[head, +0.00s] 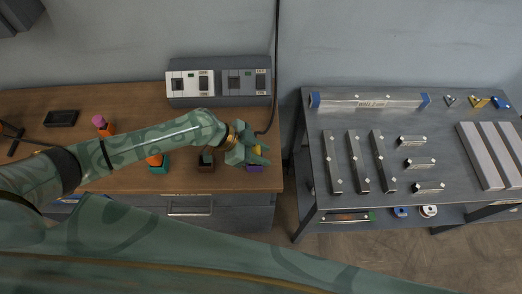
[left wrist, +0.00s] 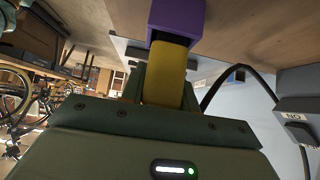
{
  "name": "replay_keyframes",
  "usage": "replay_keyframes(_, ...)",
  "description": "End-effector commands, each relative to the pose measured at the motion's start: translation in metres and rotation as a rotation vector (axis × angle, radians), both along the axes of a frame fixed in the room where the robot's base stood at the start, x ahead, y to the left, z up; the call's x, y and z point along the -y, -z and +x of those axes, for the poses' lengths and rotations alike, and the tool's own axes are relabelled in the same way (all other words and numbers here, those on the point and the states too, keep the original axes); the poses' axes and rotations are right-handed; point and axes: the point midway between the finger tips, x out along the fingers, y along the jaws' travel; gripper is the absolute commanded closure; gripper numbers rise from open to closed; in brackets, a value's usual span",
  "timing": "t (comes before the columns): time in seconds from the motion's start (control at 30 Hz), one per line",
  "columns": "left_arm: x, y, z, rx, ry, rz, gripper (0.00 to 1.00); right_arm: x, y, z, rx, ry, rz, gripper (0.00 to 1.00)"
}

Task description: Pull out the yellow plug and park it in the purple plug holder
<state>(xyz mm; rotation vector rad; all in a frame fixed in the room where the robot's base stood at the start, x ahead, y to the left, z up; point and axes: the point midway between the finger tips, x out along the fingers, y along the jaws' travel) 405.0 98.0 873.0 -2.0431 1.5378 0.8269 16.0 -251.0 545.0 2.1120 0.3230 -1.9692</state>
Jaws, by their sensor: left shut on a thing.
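My left gripper (head: 256,150) is shut on the yellow plug (head: 264,149) at the right end of the wooden bench. The purple plug holder (head: 254,168) shows just below the gripper, partly covered by it. In the left wrist view, the yellow plug (left wrist: 168,72) sits between the fingers, and its far end meets the edge of the purple holder (left wrist: 177,18). I cannot tell how far the plug is inside the holder. My right gripper is not in view.
A socket unit (head: 218,80) stands at the back of the wooden bench (head: 140,98). A black cable (head: 275,90) hangs down beside it. Teal (head: 159,169) and brown (head: 205,167) holders stand left of the purple one. A grey table (head: 300,130) with metal bars is at the right.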

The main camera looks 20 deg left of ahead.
Motion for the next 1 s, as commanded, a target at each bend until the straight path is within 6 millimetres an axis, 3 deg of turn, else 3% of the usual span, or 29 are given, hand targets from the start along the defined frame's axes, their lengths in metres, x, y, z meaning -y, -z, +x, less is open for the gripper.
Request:
replay_keyframes(0.13, 0.000, 0.005, 0.000, 0.000, 0.000, 0.000, 0.92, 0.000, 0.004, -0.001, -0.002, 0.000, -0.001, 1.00)
replay_keyframes(0.17, 0.000, 0.004, 0.000, 0.000, 0.000, 0.000, 0.64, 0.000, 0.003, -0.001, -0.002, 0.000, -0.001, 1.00)
replay_keyframes(0.23, 0.000, 0.003, 0.000, 0.000, 0.000, 0.000, 0.44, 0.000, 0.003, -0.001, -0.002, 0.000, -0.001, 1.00)
replay_keyframes(0.67, -0.010, -0.006, -0.002, 0.001, -0.001, 0.003, 0.44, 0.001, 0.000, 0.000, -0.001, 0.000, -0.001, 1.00)
replay_keyframes(1.0, -0.071, -0.067, -0.019, 0.003, -0.001, 0.004, 0.44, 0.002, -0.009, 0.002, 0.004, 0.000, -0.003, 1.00)
